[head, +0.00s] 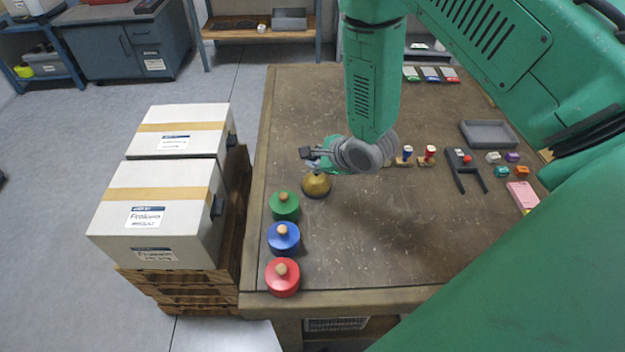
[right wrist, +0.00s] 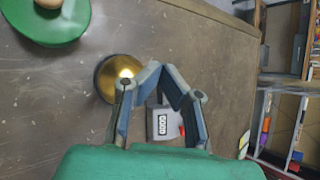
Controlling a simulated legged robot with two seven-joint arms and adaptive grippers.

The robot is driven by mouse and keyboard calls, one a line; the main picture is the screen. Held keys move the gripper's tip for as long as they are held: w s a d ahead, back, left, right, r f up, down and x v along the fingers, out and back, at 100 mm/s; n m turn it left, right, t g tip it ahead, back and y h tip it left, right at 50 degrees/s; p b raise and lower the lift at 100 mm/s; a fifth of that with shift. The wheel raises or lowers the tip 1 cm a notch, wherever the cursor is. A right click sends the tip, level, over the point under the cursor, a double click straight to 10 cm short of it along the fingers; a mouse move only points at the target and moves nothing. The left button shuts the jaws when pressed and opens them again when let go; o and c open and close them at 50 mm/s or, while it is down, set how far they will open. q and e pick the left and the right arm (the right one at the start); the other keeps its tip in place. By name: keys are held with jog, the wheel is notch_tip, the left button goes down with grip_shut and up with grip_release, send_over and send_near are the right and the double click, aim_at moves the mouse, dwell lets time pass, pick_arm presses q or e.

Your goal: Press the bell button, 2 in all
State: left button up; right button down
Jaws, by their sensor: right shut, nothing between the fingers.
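The bell (head: 316,184) is a golden dome on a dark base, standing on the brown table near its left edge. It also shows in the right wrist view (right wrist: 109,72), left of the fingertips. My right gripper (head: 308,154) is shut and empty, and appears just above and behind the bell in the head view. In the right wrist view its fingertips (right wrist: 160,72) lie beside the dome; I cannot tell whether they touch it. A grey counter box (right wrist: 164,123) with a small digit display shows between the fingers. My left gripper is not in view.
Green (head: 284,205), blue (head: 283,238) and red (head: 282,277) knobbed lids stand along the table's left edge, nearer than the bell. A grey tray (head: 489,134) and several small coloured items lie at right. The table (head: 350,245) is clear right of the lids.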

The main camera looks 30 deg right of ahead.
aim_at(317, 174)
jog(key=shift+d+f, duration=0.2)
jog(key=shift+f, duration=0.3)
jog(key=shift+d+f, duration=0.15)
jog(key=shift+d, duration=0.1)
jog(key=shift+d+f, duration=0.1)
jog(key=shift+d, duration=0.4)
jog(key=shift+a, duration=0.55)
jog(key=shift+a+r, duration=0.2)
jog(key=shift+d+f, duration=0.2)
jog(key=shift+d, duration=0.4)
jog(key=shift+a, duration=0.45)
jog(key=shift+s+a+f+b, duration=0.1)
jog(key=shift+a+f+b, duration=0.1)
jog(key=shift+b, duration=0.1)
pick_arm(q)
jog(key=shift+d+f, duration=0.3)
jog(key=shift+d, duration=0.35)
pick_arm(e)
jog(key=shift+d+f, duration=0.1)
jog(key=shift+d, duration=0.3)
